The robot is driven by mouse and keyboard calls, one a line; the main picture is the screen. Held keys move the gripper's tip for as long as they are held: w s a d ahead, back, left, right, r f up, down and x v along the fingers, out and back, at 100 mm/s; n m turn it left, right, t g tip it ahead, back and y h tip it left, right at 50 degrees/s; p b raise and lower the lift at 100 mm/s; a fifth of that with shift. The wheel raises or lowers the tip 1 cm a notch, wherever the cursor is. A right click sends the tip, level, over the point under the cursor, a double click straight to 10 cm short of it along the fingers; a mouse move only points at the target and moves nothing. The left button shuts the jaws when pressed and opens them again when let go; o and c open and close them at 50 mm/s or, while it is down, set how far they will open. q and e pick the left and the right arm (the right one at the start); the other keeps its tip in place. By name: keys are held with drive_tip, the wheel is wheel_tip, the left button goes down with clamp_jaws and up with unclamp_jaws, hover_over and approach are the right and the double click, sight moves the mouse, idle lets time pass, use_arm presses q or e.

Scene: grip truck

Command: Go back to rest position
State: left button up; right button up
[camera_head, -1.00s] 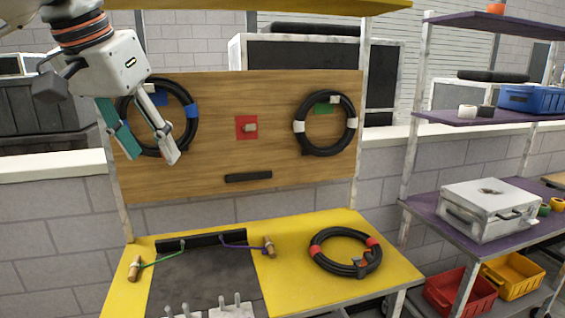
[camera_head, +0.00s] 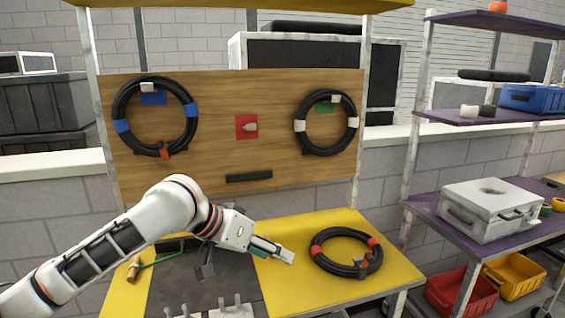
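My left arm comes in from the lower left, and its gripper (camera_head: 284,254) is low over the yellow table (camera_head: 318,288), left of the coiled black cable with red bands (camera_head: 345,251). The fingers point right and are seen side-on, overlapping, so I cannot tell how far apart they are. No held object shows. The gripper looks apart from the red-banded coil. A coil with blue bands (camera_head: 121,125) hangs at the left of the wooden board (camera_head: 225,100). A coil with white bands (camera_head: 299,125) hangs at its right. My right gripper is not in view.
A red square with a peg (camera_head: 247,127) is empty in the middle of the board. A purple shelf rack (camera_head: 462,228) with a silver case (camera_head: 487,208) stands at the right. White upright pegs (camera_head: 237,303) stand at the table's front edge. My arm hides part of the table.

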use_arm(q)
drive_tip(key=s+a+f+n+t, duration=0.1)
drive_tip(key=s+f+t, duration=0.1)
drive_tip(key=f, duration=1)
drive_tip(key=s+a+f+n+t, duration=0.2)
drive_tip(key=f+t, duration=0.1)
drive_tip(key=f, duration=0.8)
drive_tip(key=s+a+f+y, duration=0.3)
drive_tip(key=s+a+f, duration=0.5)
drive_tip(key=s, duration=0.3)
drive_tip(key=s+a+f+y, duration=0.2)
drive_tip(key=s+a+f, duration=0.6)
drive_tip(key=s+f, duration=0.2)
drive_tip(key=shift+s+a+f+m+t+y, duration=0.15)
drive_tip(key=shift+s+a+m+t+y, duration=0.2)
drive_tip(key=shift+s, duration=0.2)
